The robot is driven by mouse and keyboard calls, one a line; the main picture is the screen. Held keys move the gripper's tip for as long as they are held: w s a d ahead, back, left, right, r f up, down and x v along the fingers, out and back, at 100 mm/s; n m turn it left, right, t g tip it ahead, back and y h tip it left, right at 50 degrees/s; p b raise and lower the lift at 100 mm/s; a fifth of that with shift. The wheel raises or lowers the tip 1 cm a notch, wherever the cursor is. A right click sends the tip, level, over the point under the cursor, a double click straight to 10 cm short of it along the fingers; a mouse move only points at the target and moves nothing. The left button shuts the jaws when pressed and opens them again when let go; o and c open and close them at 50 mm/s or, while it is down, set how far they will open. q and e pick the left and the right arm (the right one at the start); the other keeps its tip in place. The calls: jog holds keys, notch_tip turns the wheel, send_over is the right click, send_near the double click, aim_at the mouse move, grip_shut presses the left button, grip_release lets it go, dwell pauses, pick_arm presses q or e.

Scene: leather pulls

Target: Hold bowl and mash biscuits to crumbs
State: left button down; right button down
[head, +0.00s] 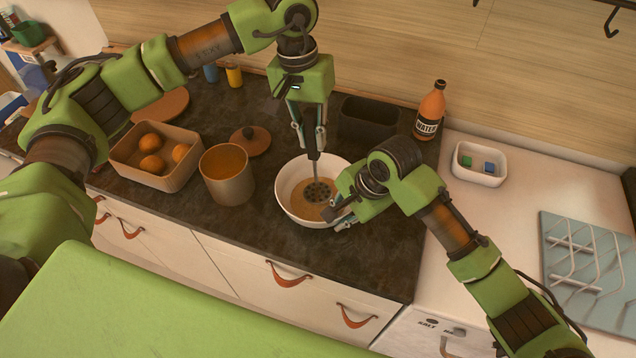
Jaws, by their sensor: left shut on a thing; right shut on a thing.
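A white bowl (289,202) stands on the dark countertop in the middle of the head view. Tan biscuit crumbs or pieces (300,201) cover its bottom; how fine they are is too small to tell. My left gripper (310,150) is above the bowl, shut on the handle of a masher (318,191), which points down with its round perforated head inside the bowl. My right gripper (340,212) is at the bowl's right side, shut on its rim. The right gripper and wrist hide part of that rim.
A box of oranges (150,186), a canister (228,188) and its lid (250,140) stand left of the bowl. A black bin (369,120) and orange bottle (431,112) are behind. A white dish (480,176) and a dish rack (590,262) are right.

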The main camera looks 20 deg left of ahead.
aim_at(310, 110)
pick_arm(q)
jog(key=shift+w+a+r, duration=0.15)
jog(key=shift+r, duration=1.25)
jog(key=shift+w+a+r, duration=0.1)
jog(key=shift+w+r, duration=0.05)
jog(key=shift+r, duration=1.25)
pick_arm(e)
jog(key=shift+d+f, duration=0.1)
jog(key=shift+f, duration=0.05)
pick_arm(q)
jog(key=shift+r, duration=2.5)
pick_arm(e)
jog(key=c, duration=2.1)
grip_release()
pick_arm(q)
jog(key=shift+w+f, duration=0.1)
pick_arm(e)
jog(key=o, duration=0.3)
jog(key=shift+w, duration=0.1)
